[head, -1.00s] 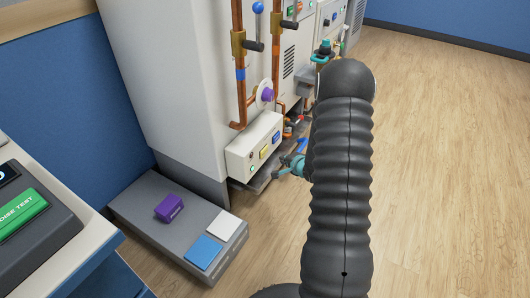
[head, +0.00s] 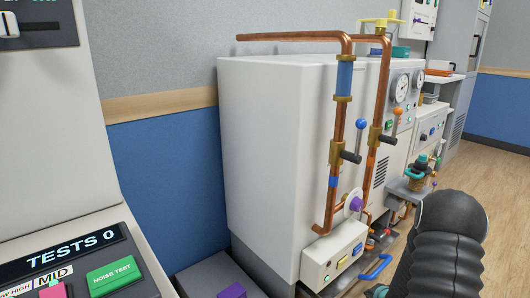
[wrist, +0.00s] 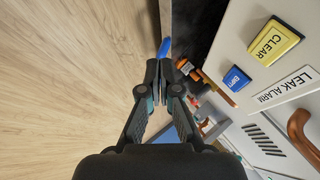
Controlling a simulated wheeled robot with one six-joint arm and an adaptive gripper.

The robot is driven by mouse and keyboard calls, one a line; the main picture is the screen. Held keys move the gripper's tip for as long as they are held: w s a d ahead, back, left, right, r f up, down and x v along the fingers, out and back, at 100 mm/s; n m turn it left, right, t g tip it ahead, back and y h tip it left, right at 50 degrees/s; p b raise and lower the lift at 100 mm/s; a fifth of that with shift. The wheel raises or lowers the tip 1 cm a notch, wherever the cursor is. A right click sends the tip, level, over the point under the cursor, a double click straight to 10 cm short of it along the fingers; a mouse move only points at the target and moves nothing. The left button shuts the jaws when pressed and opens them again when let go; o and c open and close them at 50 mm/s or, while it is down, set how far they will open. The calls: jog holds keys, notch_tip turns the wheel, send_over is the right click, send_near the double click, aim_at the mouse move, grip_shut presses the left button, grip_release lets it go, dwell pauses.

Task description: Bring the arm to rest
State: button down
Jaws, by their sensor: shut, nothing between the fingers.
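My black arm (head: 446,250) fills the lower right of the head view and hides part of the floor and machine. My gripper (wrist: 166,72) shows in the wrist view with its two dark fingers together and nothing between them. A blue handle (wrist: 165,47) shows just past the fingertips. I cannot tell whether they touch it. A blue handle also shows in the head view (head: 375,268), low on the machine, left of my arm.
The white machine (head: 270,150) carries copper pipes (head: 338,150), levers and gauges. Its leak alarm panel (wrist: 270,70) is right of my fingers in the wrist view. A console (head: 70,265) stands at the lower left. Open wood floor (wrist: 70,70) lies left of my gripper.

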jog(key=s+d+n+g+h, duration=0.1)
jog(key=s+n+g, duration=0.25)
jog(key=s, duration=0.45)
jog(key=s+a+r+n+g, duration=0.2)
jog(key=s+r+g, duration=0.1)
jog(key=s+r, duration=0.3)
jog(key=s+a+r+n+t+p, duration=0.1)
jog(key=s+a+r+n, duration=0.1)
jog(key=s+a+r, duration=0.4)
jog(key=s+a+r+n+t+y+p, duration=0.1)
jog(key=s+a+r, duration=0.5)
jog(key=r, duration=1)
jog(key=s+a+r+n+t, duration=0.1)
jog(key=s+a+r+n, duration=0.3)
jog(key=a+r, duration=0.5)
notch_tip(320, 180, up, 2)
jog(key=shift+s+r+p, duration=0.1)
jog(key=shift+s+p, duration=0.3)
jog(key=shift+s, duration=0.6)
jog(key=shift+s+t, duration=0.1)
jog(key=shift+t, duration=0.15)
